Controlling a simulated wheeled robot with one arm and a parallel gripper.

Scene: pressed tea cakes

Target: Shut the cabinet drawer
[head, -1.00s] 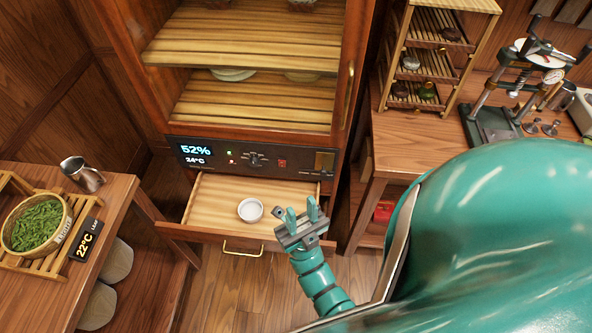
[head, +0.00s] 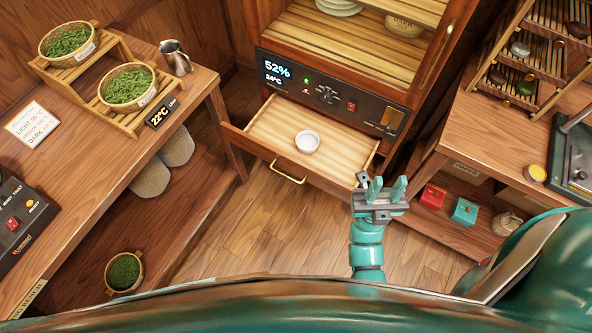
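The cabinet drawer (head: 262,125) is pulled out below the control panel of the wooden cabinet (head: 420,90). Its front carries a brass handle (head: 287,172). A small white bowl (head: 306,143) sits inside the drawer. My gripper (head: 384,188) is at the right end of the drawer front, to the right of the handle, with its teal fingers apart and nothing between them. I cannot tell whether it touches the drawer front.
A wooden table (head: 190,100) with baskets of green leaves (head: 128,88) stands at the left. A counter (head: 520,150) with red (head: 432,196) and teal (head: 465,211) boxes on its lower shelf is at the right. Wooden floor (head: 270,225) lies clear in front of the drawer.

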